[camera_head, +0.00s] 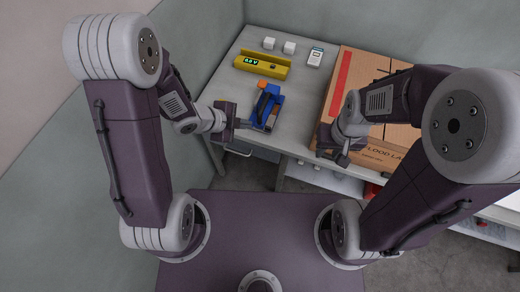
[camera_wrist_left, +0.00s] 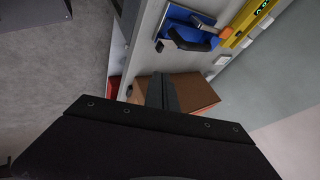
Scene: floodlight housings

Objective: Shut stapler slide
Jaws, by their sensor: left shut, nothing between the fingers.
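The stapler (camera_head: 265,105) is a blue tool with a black handle, lying on the table left of the cardboard box. It also shows at the top of the left wrist view (camera_wrist_left: 187,25), with an orange part beside it. Whether its slide is open or shut is too small to tell. My left gripper (camera_head: 262,128) is shut and empty, close to the stapler's near end; contact cannot be told. Its dark fingers show in the left wrist view (camera_wrist_left: 163,92), apart from the stapler in that picture. My right gripper (camera_head: 335,155) is by the cardboard box's near left corner, its fingers unclear.
A yellow level with a display (camera_head: 262,67) lies behind the stapler. Two white blocks (camera_head: 279,45) and a small white device (camera_head: 315,57) are at the back. The large cardboard box (camera_head: 362,72) fills the table's right. Bare table (camera_head: 229,88) shows left of the stapler.

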